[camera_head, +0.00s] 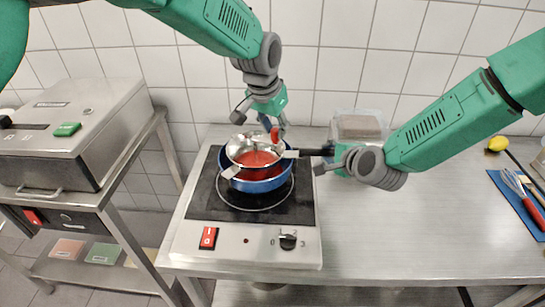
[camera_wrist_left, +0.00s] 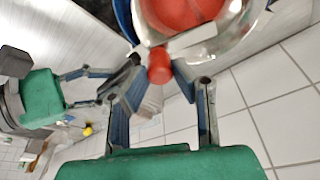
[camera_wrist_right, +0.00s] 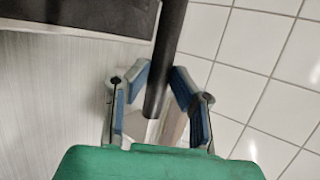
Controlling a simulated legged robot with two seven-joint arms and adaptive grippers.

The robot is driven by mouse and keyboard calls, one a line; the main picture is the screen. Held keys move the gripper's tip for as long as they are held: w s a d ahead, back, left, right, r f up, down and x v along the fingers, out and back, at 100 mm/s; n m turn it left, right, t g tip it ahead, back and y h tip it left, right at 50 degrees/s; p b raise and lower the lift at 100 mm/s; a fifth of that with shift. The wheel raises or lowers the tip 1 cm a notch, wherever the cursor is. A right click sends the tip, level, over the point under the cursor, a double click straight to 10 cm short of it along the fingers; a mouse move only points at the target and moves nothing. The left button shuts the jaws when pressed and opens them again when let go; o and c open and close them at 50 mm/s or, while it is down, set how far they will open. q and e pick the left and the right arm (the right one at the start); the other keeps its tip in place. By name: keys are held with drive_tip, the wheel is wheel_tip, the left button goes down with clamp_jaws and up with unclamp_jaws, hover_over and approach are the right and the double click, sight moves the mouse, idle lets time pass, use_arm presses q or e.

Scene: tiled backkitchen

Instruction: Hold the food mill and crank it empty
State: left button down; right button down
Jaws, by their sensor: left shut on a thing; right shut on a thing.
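The food mill (camera_head: 238,146) is a steel bowl with red pulp inside, sitting over a blue pot (camera_head: 262,186) on the hot plate. Its black handle (camera_head: 312,152) points right. My right gripper (camera_head: 328,160) is shut on this handle; the right wrist view shows the dark handle (camera_wrist_right: 168,40) between the fingers. The mill's red crank knob (camera_head: 275,135) stands at the bowl's back rim. My left gripper (camera_head: 264,123) is shut on the knob, which shows between its fingertips in the left wrist view (camera_wrist_left: 159,66). The mill's underside is hidden.
The hot plate (camera_head: 195,240) has a red switch and a dial. A clear container (camera_head: 358,125) stands behind my right gripper. The counter's (camera_head: 420,230) front right is clear.

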use_arm(q)
drive_tip(key=shift+s+a, duration=0.9)
drive_tip(key=shift+s, duration=0.3)
drive_tip(key=shift+s+a, duration=0.3)
drive_tip(key=shift+a, duration=0.35)
drive_tip(key=shift+s+a, duration=0.3)
drive_tip(key=shift+a, duration=0.35)
